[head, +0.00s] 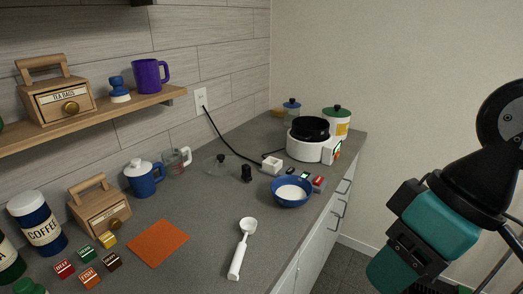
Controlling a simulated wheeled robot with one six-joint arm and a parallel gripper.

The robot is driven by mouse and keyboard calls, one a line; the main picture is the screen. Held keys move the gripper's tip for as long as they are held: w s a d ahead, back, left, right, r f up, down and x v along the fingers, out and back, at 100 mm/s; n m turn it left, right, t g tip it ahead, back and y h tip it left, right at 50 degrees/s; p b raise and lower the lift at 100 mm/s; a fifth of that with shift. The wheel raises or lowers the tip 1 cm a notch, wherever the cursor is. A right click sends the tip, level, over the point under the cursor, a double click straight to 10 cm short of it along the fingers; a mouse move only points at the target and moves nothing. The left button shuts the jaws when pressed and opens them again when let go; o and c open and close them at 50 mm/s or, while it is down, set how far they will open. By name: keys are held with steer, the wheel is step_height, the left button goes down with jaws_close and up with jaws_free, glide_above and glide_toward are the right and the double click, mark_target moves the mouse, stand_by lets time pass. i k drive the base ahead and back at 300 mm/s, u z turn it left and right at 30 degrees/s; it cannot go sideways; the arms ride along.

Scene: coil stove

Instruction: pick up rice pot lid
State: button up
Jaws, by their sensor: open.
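A clear glass lid (218,165) with a small knob lies on the grey counter, left of the cooker, below the wall outlet. It is see-through and its rim is faint. The black pot (310,127) sits in a white cooker (303,151) with a lit display, farther back on the counter; nothing covers the cooker's front. My teal and black gripper (400,235) is at the right, in the air, off the counter and well apart from the lid. It is open and I see nothing held in it; its fingertips are hard to make out.
A black cord runs from the outlet (201,99) past the lid to a white block (272,163). A dark small jar (247,173), blue bowl (292,191), glass measuring cup (175,162) and blue mug (144,180) stand nearby. A white scoop (241,248) and orange mat (158,243) lie in front.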

mark_target(221, 165)
steer(key=z, duration=1)
steer(key=i, duration=2.35)
steer(key=u, duration=3.75)
